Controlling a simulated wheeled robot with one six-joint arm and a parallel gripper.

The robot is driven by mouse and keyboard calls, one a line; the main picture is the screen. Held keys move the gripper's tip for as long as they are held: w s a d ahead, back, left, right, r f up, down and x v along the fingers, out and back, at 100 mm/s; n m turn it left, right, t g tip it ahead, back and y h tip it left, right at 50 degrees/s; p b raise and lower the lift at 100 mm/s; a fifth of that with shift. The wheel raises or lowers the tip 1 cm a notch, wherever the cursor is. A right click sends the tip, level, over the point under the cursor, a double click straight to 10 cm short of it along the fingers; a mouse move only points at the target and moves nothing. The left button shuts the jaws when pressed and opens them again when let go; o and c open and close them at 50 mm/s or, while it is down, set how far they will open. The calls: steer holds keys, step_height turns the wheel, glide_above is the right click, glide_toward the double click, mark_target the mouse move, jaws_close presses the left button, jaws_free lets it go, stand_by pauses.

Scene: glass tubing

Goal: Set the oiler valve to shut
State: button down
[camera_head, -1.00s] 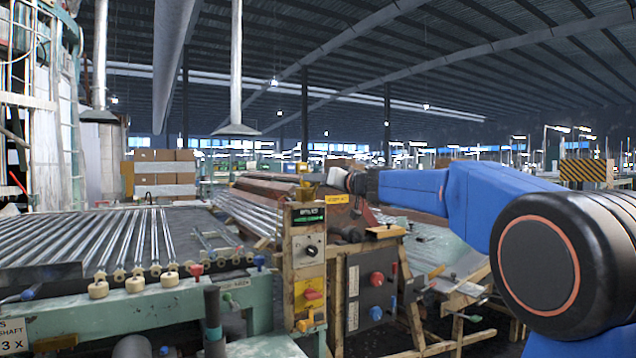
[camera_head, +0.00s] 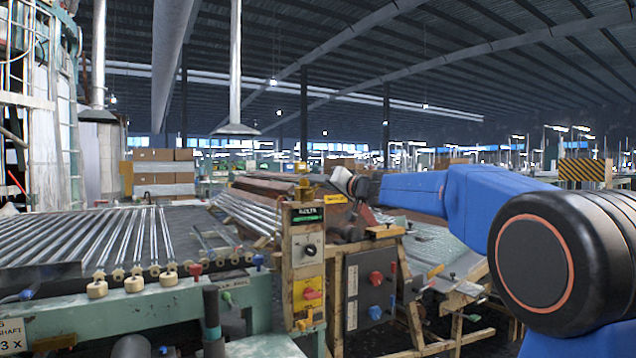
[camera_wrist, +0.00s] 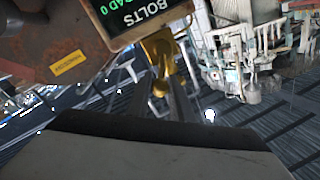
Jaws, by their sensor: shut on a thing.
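The oiler valve (camera_head: 304,193) is a small brass-yellow fitting on top of the narrow control post, just above a dark display with green text. It shows close up in the wrist view (camera_wrist: 159,48), beside the display's edge. My gripper (camera_wrist: 163,88) is shut on the valve's brass part, with a dark finger on each side of it. In the head view my arm reaches in from the right, and the wrist end (camera_head: 342,181) is beside the valve. The fingertips are too small to make out there. The valve handle's exact angle cannot be told.
The display (camera_wrist: 138,10) reads BOLTS in the wrist view. Below it on the post are a black knob (camera_head: 310,250) and a red knob (camera_head: 311,294). A grey panel (camera_head: 371,290) with red and blue knobs stands to the right. A roller table (camera_head: 240,287) is at left.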

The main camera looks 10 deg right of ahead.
steer(key=shift+w+d+f+m+t+h, duration=0.15)
steer(key=shift+d+f+m+t, duration=0.35)
steer(key=shift+m, duration=1.3)
steer(key=shift+w+d+f+m+t+h, duration=0.15)
steer(key=shift+f+m, duration=0.55)
steer(key=shift+m, duration=1.1)
steer(key=shift+w+d+f+m+t+h, duration=0.15)
steer(key=shift+d+f+m+t, duration=0.35)
steer(key=shift+m, duration=1.3)
steer(key=shift+s+f, duration=0.1)
steer(key=shift+f, duration=0.05)
steer(key=c, duration=1.6)
jaws_free()
steer(key=shift+g, duration=0.25)
